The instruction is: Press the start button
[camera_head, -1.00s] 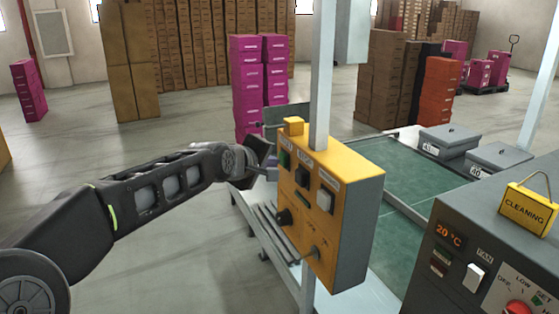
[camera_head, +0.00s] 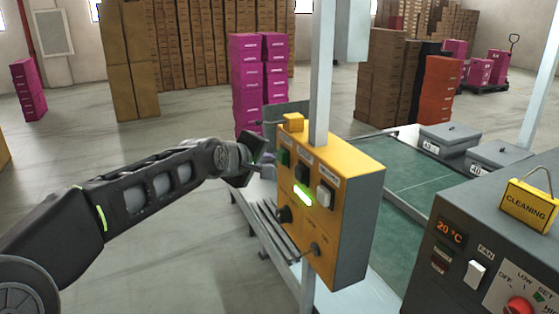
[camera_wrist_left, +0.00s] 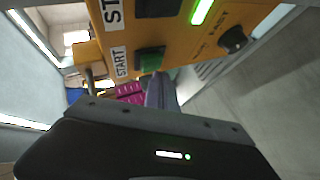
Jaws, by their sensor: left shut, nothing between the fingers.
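The yellow control box (camera_head: 343,220) hangs on a grey post. Its green start button (camera_head: 285,157) is at the upper left of the front face; the wrist view shows the button (camera_wrist_left: 151,59) beside a START label. A green indicator light (camera_head: 303,195) on the box is lit. My left gripper (camera_head: 268,166) is shut and empty, its fingertips just left of and slightly below the start button. In the left wrist view its closed fingers (camera_wrist_left: 160,90) reach up to the button's lower edge; I cannot tell whether they touch. My right gripper is not in view.
A grey machine (camera_head: 460,215) with a yellow CLEANING sign (camera_head: 528,205) stands at the right. Open floor lies left.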

